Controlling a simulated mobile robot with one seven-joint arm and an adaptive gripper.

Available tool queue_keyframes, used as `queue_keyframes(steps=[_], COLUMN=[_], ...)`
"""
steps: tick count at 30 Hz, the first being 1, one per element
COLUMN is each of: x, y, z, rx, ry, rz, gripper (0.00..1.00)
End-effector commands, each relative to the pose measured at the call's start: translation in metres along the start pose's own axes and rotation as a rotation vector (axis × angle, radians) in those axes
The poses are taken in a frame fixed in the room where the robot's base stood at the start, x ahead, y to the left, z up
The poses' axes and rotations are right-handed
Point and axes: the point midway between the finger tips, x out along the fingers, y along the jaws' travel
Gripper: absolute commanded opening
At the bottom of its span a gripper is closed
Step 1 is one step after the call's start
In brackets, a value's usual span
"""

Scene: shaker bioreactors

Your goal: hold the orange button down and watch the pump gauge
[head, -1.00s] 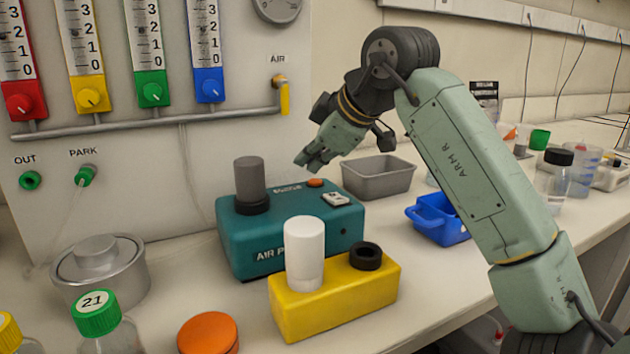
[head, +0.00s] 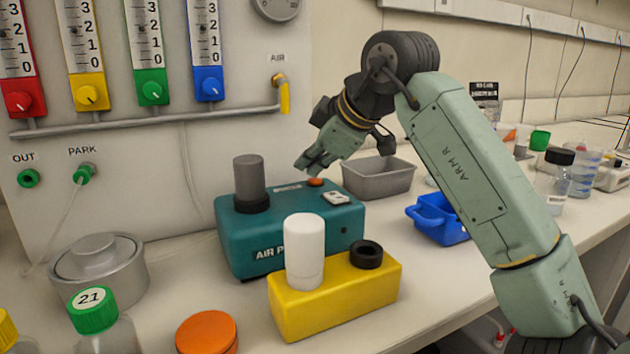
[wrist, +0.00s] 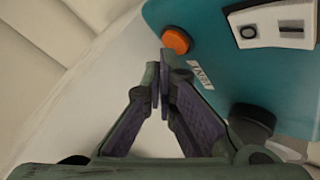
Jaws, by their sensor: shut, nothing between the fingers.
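The teal air pump (head: 290,238) stands on the bench in the head view, and part of its top also shows in the wrist view (wrist: 225,55). The orange button (head: 315,182) is on the pump's top, near its back edge; in the wrist view it is a round orange cap (wrist: 176,40). My gripper (head: 310,170) is shut and empty, just above and beside the button. In the wrist view my fingertips (wrist: 164,58) are close below the button; I cannot tell whether they touch it. A pump gauge is not clearly seen; a round dial (head: 276,4) is cut off at the wall's top.
A white rocker switch (head: 337,198) sits near the button. A grey cylinder (head: 249,180) rises from the pump's left. A yellow block (head: 335,300) with a white cylinder (head: 304,250) stands in front. A grey tray (head: 380,178) and blue tray (head: 437,220) lie right.

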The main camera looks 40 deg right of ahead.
Motion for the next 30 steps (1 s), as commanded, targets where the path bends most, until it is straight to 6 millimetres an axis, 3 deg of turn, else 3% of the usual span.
queue_keyframes(steps=[30], x=[0.0065], y=[-0.0047], z=[0.0048], rx=[0.0], ry=[-0.001], rz=[-0.001], gripper=[0.0])
